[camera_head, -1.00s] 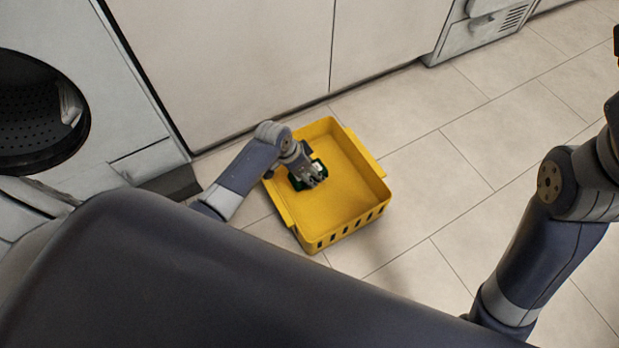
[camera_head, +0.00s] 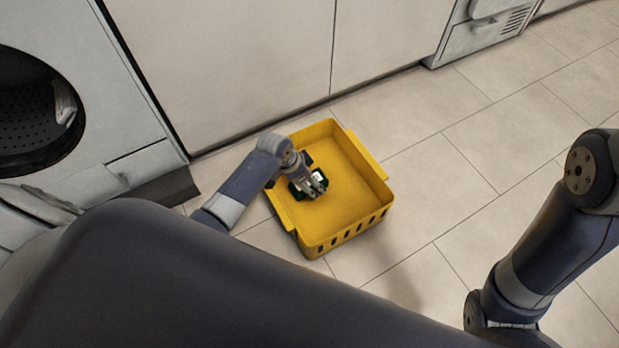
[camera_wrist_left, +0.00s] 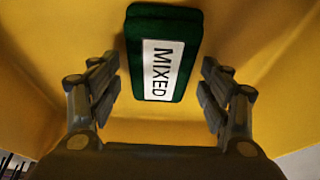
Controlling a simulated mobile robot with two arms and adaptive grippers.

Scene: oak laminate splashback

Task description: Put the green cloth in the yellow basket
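The yellow basket (camera_head: 345,205) stands on the tiled floor. The green cloth (camera_wrist_left: 163,20), a folded block with a white label reading MIXED, lies inside the basket and also shows in the head view (camera_head: 296,187). My left gripper (camera_head: 319,187) reaches into the basket from the left, over the cloth. In the left wrist view its fingers (camera_wrist_left: 160,62) are spread apart, with a gap on both sides of the cloth. In the head view the gripper partly hides the cloth. My right gripper is out of view; only that arm shows at the right.
A front-loading machine (camera_head: 110,110) with an open round drum stands at the left, with a pale cloth (camera_head: 64,103) in its opening. Pale cabinet fronts (camera_head: 230,60) run behind the basket. The tiled floor (camera_head: 450,190) to the right of the basket is clear.

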